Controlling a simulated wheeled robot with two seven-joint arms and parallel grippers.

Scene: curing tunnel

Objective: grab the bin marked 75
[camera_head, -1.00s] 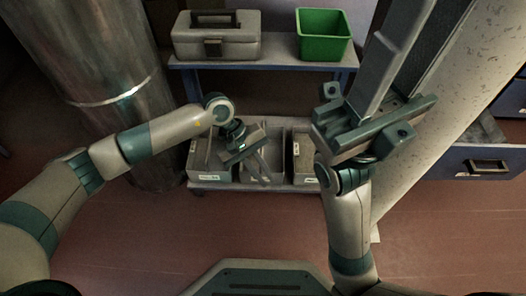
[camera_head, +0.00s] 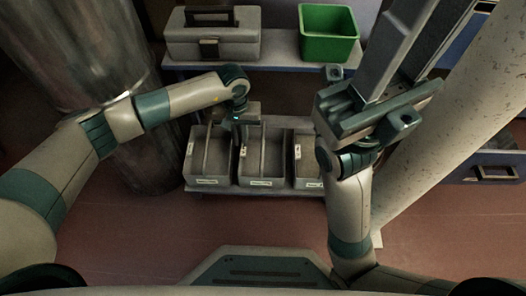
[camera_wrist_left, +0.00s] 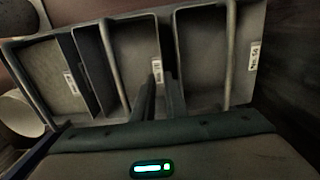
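Three grey open bins stand in a row on the lower shelf: a left bin (camera_head: 207,183), a middle bin (camera_head: 261,183) and a right bin (camera_head: 306,183). Each has a bar across its top and small white labels, too small to read. My left gripper (camera_head: 241,140) points down above the border between the left and middle bins. In the left wrist view its two fingers (camera_wrist_left: 160,97) are slightly apart, with nothing clearly held between them.
The upper shelf (camera_head: 280,45) holds a grey toolbox (camera_head: 212,42) and a green bin (camera_head: 328,36). A metal cylinder (camera_head: 75,60) stands at left, a pale slanted post (camera_head: 455,130) at right. A blue drawer unit (camera_head: 470,163) is behind it. The red floor in front is clear.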

